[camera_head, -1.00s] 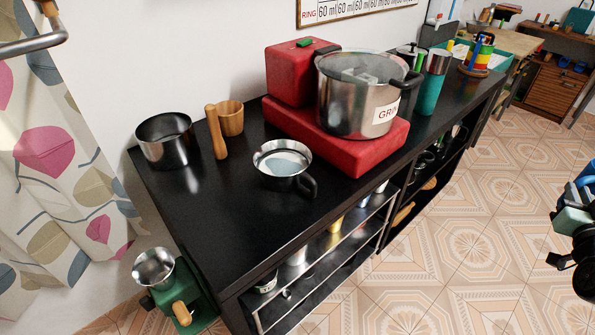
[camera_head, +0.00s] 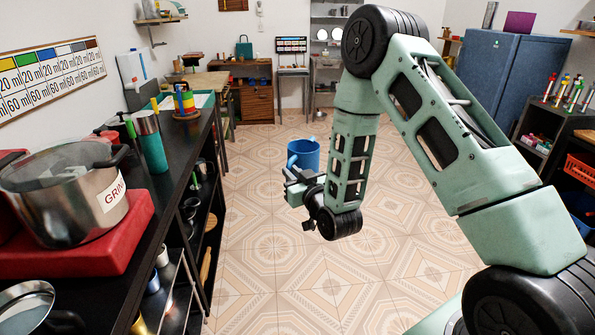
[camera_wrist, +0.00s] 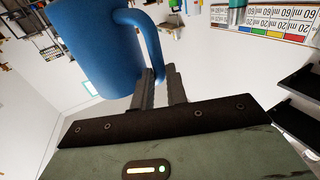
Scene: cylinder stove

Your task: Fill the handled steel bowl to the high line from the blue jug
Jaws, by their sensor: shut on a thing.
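The blue jug (camera_head: 304,154) is held in the air over the tiled floor by my gripper (camera_head: 303,182). In the wrist view the blue jug (camera_wrist: 97,45) shows large, with its handle between the fingers of my gripper (camera_wrist: 160,88), which is shut on it. The inside of the jug is not visible. The handled steel bowl (camera_head: 28,306) stands on the black counter at the lower left, partly cut off by the frame edge, with its dark handle to the right. Its line cannot be made out. My gripper is well to the right of the counter.
A large steel pot (camera_head: 65,190) labelled GRIND stands on a red block (camera_head: 95,247) on the black counter. A teal and steel cylinder (camera_head: 150,142) stands behind it. A measure chart (camera_head: 50,70) hangs on the left wall. The floor (camera_head: 290,255) is clear.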

